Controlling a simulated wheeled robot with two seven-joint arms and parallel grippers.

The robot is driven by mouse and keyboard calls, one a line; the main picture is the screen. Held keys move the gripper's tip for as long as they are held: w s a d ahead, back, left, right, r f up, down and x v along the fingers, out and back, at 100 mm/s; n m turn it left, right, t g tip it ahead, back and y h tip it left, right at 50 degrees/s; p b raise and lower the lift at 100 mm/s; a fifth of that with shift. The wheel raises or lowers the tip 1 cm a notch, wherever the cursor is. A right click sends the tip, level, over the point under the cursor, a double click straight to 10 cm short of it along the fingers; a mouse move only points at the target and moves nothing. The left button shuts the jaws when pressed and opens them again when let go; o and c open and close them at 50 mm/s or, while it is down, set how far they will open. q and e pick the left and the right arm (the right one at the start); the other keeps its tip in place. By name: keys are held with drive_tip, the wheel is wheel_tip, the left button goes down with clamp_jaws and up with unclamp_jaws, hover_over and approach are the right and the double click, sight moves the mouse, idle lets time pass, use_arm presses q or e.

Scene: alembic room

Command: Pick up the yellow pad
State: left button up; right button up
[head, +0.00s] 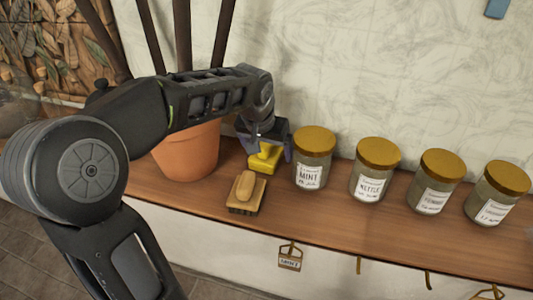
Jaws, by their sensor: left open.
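The yellow pad (264,159) lies on the wooden shelf between the terracotta pot and the mint jar. My left gripper (265,152) is open and sits right over the pad, with its fingers on either side of it. The gripper hides the far part of the pad. I cannot tell whether the fingers touch it. My right gripper is not in view.
A wooden brush (246,192) lies just in front of the pad. The terracotta pot (188,152) stands to the left. The mint jar (313,158) stands close on the right, then a nettle jar (373,170) and more jars. The wall (380,60) is behind.

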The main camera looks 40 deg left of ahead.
use_arm(q)
drive_tip(key=shift+c, duration=0.6)
drive_tip(key=c, duration=1.4)
drive_tip(key=shift+o, duration=0.2)
wheel_tip(320, 180, up, 10)
drive_tip(key=shift+b, duration=0.4)
drive_tip(key=o, duration=0.9)
drive_tip(key=c, duration=0.7)
